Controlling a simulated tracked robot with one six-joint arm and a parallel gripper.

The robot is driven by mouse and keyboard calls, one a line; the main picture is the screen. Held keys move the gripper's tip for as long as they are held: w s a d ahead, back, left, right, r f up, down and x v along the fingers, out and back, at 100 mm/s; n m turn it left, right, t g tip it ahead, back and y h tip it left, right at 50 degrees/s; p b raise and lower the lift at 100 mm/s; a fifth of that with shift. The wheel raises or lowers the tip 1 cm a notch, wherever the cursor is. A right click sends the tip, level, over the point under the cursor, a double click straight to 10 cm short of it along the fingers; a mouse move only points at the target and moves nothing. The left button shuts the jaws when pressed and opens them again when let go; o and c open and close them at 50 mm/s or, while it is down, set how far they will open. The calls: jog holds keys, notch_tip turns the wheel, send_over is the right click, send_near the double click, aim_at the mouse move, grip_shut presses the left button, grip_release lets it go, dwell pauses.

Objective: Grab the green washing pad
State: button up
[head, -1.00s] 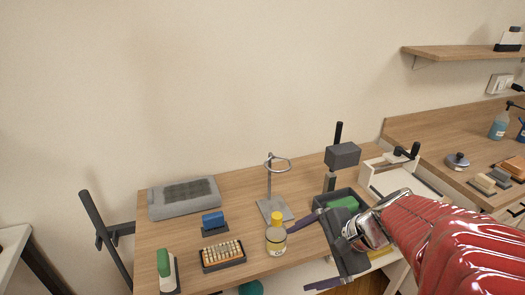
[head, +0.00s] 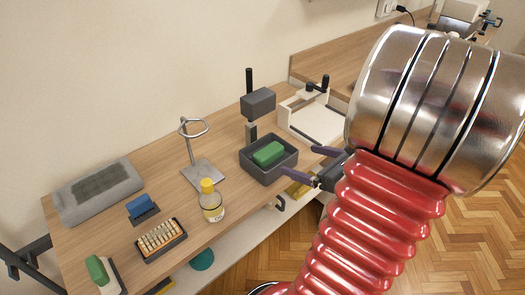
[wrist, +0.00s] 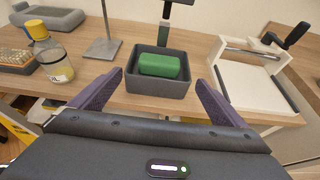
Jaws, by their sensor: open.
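The green washing pad (head: 268,153) lies in a dark grey open box (head: 271,174) near the front edge of the wooden table. In the wrist view the pad (wrist: 160,65) sits in the box between and beyond my two purple fingers. My gripper (head: 320,167) is open and empty, in front of the box and apart from the pad. It also shows in the wrist view (wrist: 158,92), with its fingers spread wide on either side of the box front.
A yellow-capped bottle (head: 212,203) and a metal ring stand (head: 203,172) are left of the box. A dark post with a grey block (head: 258,103) rises behind it. A white tray-like device (head: 312,118) stands to the right.

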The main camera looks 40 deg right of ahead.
dwell(0.3)
send_near(270, 151)
jog(key=shift+x, duration=1.45)
jog(key=shift+x, duration=2.6)
jog(key=c, duration=0.9)
